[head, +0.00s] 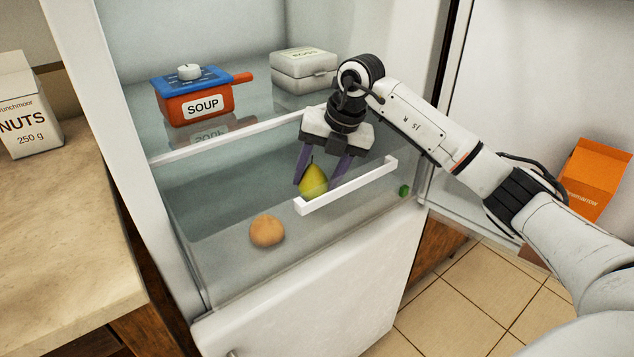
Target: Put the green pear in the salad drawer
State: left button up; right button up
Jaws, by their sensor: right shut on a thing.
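The green pear (315,181) is yellow-green and upright between the purple fingers of my right gripper (321,177), which points down and is shut on it. The salad drawer (350,225) is a clear bin low in the fridge, with a white handle bar (345,186) along its front. The pear shows just behind this bar, which covers part of its lower edge. I cannot tell how high the pear is above the drawer's floor. My left gripper is out of view.
A round tan item (267,231) and a small green item (404,190) show at the drawer. A soup pot (195,108) and a pale box (304,72) stand on the glass shelf above. The open door holds an orange carton (597,172). A counter (60,215) with a nuts carton (25,115) is left.

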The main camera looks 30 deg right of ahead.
jog(key=shift+f, duration=0.6)
jog(key=shift+f, duration=0.1)
jog(key=o, duration=1.2)
